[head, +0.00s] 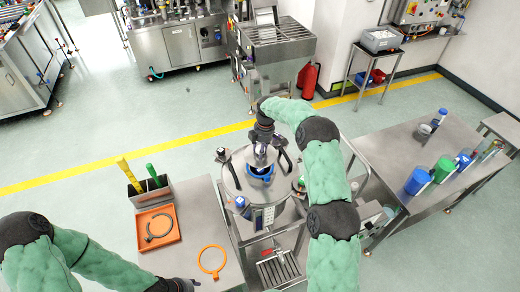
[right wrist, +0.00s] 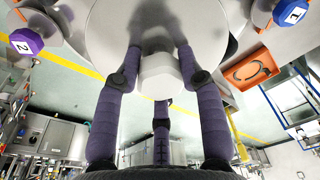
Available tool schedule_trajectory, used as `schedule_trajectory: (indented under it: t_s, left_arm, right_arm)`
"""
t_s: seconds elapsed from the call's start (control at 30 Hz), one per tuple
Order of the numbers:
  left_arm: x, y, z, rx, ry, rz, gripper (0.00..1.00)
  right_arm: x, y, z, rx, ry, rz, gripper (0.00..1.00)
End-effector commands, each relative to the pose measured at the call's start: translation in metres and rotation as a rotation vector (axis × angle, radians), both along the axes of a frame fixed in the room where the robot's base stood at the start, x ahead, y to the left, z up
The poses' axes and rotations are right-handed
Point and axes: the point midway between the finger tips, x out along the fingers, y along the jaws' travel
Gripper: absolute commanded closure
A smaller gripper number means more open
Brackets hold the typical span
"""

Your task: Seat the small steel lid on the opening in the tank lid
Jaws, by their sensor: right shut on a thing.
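My right gripper (head: 262,152) is above the steel tank lid (head: 232,181) in the head view. In the right wrist view its purple fingers (right wrist: 160,70) are closed around a pale faceted knob. The pale grey disc (right wrist: 112,22) behind the knob appears to be the small steel lid. In the head view that lid is hard to make out among the fingers. A blue ring-shaped part (head: 260,174) shows on the tank lid just below the fingers. The opening itself is hidden. Only a dark end of my left gripper (head: 180,285) shows at the bottom edge, low over the left table.
The left table holds an orange ring clamp (head: 212,262), an orange tray (head: 170,239) with a grey ring, and a bin (head: 147,198) with yellow and green handles. The right table (head: 395,155) bears blue and green containers. Purple and blue numbered caps show in the right wrist view (right wrist: 27,42).

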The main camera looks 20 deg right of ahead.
Motion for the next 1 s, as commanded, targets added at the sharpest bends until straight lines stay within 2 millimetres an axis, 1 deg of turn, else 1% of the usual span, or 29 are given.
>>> schedule_trajectory:
  t_s: [0.3, 0.37, 1.0]
  left_arm:
    - [0.001, 0.000, -0.005, 0.000, -0.002, 0.001, 0.60]
    - [0.001, 0.000, -0.006, 0.000, -0.001, 0.000, 0.60]
    - [0.001, 0.000, -0.037, 0.000, -0.001, 0.000, 0.60]
  right_arm:
    - [0.001, 0.000, 0.000, -0.009, 0.008, 0.006, 1.00]
    - [0.001, 0.000, -0.003, -0.008, 0.009, 0.005, 1.00]
    - [0.000, 0.000, -0.046, -0.008, 0.010, 0.005, 1.00]
